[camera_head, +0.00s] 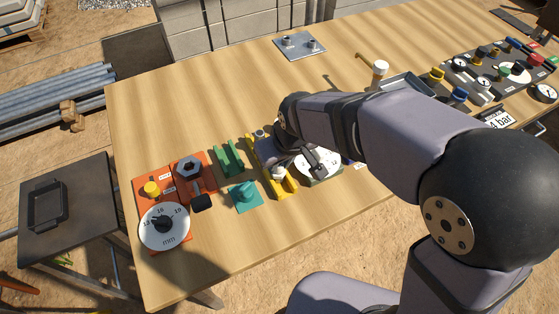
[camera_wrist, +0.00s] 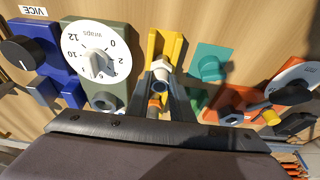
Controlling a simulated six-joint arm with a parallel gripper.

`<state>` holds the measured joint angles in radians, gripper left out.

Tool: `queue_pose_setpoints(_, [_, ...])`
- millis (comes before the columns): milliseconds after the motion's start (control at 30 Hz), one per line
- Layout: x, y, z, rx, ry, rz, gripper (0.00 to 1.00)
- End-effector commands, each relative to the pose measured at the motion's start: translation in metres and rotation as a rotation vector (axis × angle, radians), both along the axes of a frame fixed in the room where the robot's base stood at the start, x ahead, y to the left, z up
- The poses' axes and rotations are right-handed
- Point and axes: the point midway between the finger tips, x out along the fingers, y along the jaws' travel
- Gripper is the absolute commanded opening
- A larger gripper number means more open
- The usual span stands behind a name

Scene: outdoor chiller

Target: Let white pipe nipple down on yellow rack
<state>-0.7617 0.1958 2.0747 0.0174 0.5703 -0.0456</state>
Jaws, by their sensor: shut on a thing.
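The white pipe nipple (camera_wrist: 161,70) is between the fingers of my gripper (camera_wrist: 162,84) in the wrist view, at the yellow rack. The gripper is shut on it. The yellow rack (camera_wrist: 177,48) is a channel with two raised sides, standing on the wooden table. In the head view the yellow rack (camera_head: 288,184) shows partly behind my wrist, with a small whitish end (camera_head: 278,173) of the nipple at it. Whether the nipple touches the rack's bottom I cannot tell. An orange-brown ring (camera_wrist: 154,104) shows just below the nipple in the wrist view.
A green rack (camera_head: 228,158) and a teal block (camera_head: 244,196) stand left of the yellow rack. A dial unit marked wraps (camera_wrist: 97,50) stands close on its other side. An orange mm dial station (camera_head: 164,225) is further left.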

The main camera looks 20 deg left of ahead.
Motion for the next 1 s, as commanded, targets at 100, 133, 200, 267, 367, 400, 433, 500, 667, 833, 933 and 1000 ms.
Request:
queue_pose_setpoints(100, [0.0001,0.0001,-0.004,0.001,-0.001,0.0,0.0])
queue_pose_setpoints(133, [0.0002,0.0002,-0.0046,0.001,-0.001,0.0,0.0])
queue_pose_setpoints(200, [0.0002,0.0002,-0.0058,0.001,-0.001,0.0,0.0])
queue_pose_setpoints(267, [0.0002,0.0002,-0.0063,0.001,-0.001,0.0,0.0])
queue_pose_setpoints(367, [0.0002,0.0002,-0.0065,0.001,-0.001,0.0,0.0])
queue_pose_setpoints(400, [0.0002,0.0002,-0.0064,0.001,-0.001,0.0,0.0])
queue_pose_setpoints(433, [0.0001,0.0001,-0.0063,0.001,-0.001,0.0,0.0])
queue_pose_setpoints(500, [0.0001,0.0001,-0.0063,0.001,-0.001,0.0,0.0])
queue_pose_setpoints(667, [0.0001,0.0001,-0.0063,0.001,-0.001,0.0,0.42])
queue_pose_setpoints(833, [0.0,0.0,-0.0065,0.0,0.0,0.0,0.42])
queue_pose_setpoints(933, [-0.0003,-0.0003,-0.0069,-0.001,0.001,0.0,0.59])
queue_pose_setpoints(1000, [-0.0003,-0.0003,-0.0069,-0.001,0.001,0.0,0.61])
